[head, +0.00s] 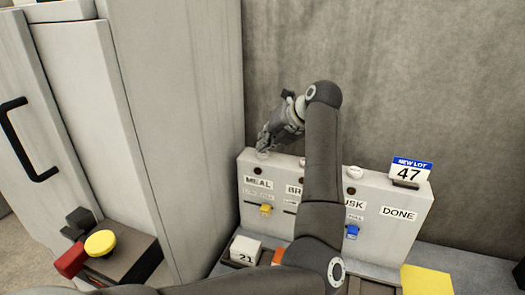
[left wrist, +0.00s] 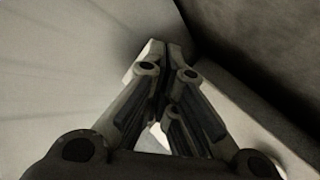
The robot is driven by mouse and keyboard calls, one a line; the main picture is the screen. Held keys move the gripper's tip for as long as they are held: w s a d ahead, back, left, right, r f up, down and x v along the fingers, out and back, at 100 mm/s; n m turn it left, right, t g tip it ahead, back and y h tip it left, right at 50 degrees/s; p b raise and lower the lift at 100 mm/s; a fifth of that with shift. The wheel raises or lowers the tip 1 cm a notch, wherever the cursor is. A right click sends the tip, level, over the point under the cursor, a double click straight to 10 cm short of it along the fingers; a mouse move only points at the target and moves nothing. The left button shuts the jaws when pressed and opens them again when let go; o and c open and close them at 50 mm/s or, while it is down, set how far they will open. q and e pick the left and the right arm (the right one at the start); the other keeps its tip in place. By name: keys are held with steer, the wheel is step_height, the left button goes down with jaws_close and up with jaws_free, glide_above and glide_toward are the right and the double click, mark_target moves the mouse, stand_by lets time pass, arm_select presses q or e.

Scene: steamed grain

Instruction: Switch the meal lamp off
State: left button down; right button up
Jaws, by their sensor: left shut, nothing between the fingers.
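The grey panel (head: 400,228) stands against the back wall with the labels MEAL (head: 258,183), a partly covered BR..., a partly covered ...USK, and DONE. Above MEAL, a pale round cap (head: 262,155) sits on the panel's top edge. A small dark round spot (head: 257,170) is on the face just below it; I cannot tell whether either is lit. A yellow tab (head: 266,209) is under MEAL. My left gripper (head: 264,142) is shut and empty, its fingertips right at the pale cap; I cannot tell if they touch. Its shut fingers fill the left wrist view (left wrist: 166,50).
My left arm covers the panel's middle. A "NEW LOT 47" card (head: 410,171) stands on top at right, and a blue tab (head: 352,231) is under ...USK. A white block marked 21 (head: 244,251) lies in front. A tall grey cabinet (head: 180,90) borders the left side.

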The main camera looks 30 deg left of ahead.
arm_select(q)
steer(key=shift+r+p, duration=0.35)
steer(key=shift+r, duration=0.15)
step_height(320, 180, up, 5)
steer(key=p, duration=0.3)
steer(key=shift+r, duration=0.1)
stand_by(0.9)
